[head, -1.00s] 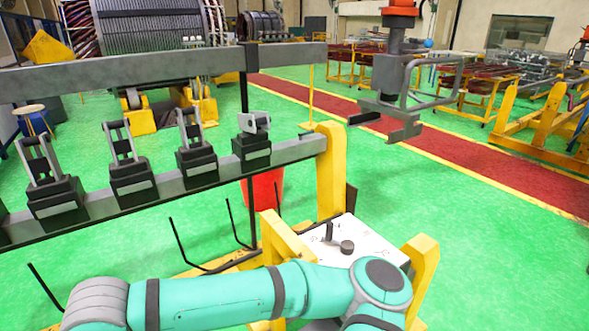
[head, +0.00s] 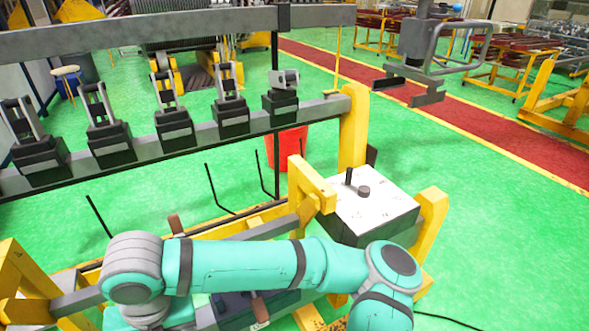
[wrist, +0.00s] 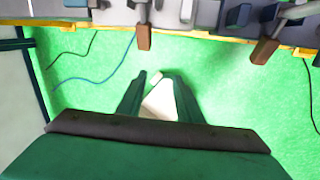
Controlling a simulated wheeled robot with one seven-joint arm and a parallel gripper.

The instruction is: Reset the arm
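My teal arm (head: 235,266) stretches across the bottom of the head view, in front of the yellow frame. Its far end runs out of the bottom edge, so the gripper is not in the head view. In the wrist view my gripper (wrist: 159,76) has two dark green fingers standing apart with a gap between the tips. A pale shape (wrist: 160,102) shows between the fingers; I cannot tell what it is or whether it is touched. Green floor lies around the fingertips.
A row of black clamps (head: 174,127) sits on a dark rail. A white-topped box (head: 385,205) with a lever stands beside yellow posts (head: 432,220). A red bin (head: 287,147) stands behind. Brown-handled levers (wrist: 145,36) line the wrist view's top. Green floor at right is open.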

